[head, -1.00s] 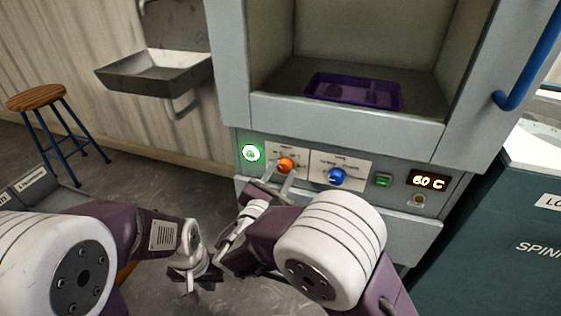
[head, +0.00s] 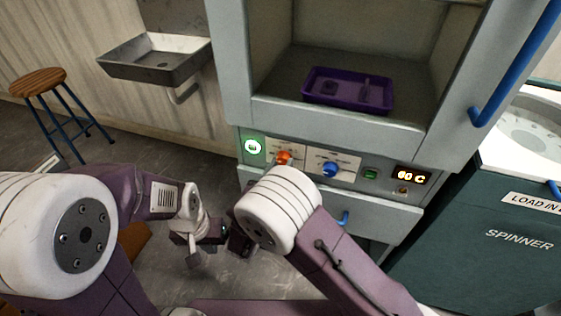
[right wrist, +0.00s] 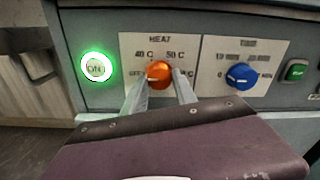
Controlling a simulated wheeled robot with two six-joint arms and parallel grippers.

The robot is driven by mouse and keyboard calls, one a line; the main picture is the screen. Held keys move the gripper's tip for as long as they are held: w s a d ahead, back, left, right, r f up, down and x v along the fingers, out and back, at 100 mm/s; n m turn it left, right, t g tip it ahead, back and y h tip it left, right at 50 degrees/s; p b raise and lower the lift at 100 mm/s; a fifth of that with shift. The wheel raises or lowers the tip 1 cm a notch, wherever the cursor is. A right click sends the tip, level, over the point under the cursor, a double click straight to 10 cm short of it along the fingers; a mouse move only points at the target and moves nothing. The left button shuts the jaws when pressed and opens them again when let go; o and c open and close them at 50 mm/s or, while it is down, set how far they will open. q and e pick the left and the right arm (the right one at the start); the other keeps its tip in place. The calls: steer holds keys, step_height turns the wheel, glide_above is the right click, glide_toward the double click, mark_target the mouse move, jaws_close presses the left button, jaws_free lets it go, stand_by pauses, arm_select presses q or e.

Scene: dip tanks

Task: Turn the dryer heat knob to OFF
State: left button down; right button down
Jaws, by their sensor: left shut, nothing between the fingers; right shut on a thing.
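The orange heat knob (right wrist: 159,72) sits on the dryer's HEAT panel, with OFF on its left, 40 C and 50 C above, and a partly covered label on its right. It also shows in the head view (head: 284,157). My right gripper (right wrist: 160,86) has its two fingers on either side of the knob, shut on it. In the head view my right arm hides these fingers. I cannot tell which label the knob points to. My left gripper (head: 203,245) is shut and empty, low in front of the dryer and left of my right arm.
A lit green ON button (right wrist: 96,68) is left of the knob; a blue timer knob (right wrist: 241,76) and green button (right wrist: 297,71) are right. The display (head: 410,175) seems to read 60 C. A purple tray (head: 347,91) lies in the dryer. The spinner (head: 490,225) stands at right.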

stand_by(0.3)
steer(key=c, duration=1)
jaws_free()
steer(key=p+v, duration=0.1)
steer(key=v, duration=0.6)
steer(key=shift+s+p, duration=0.3)
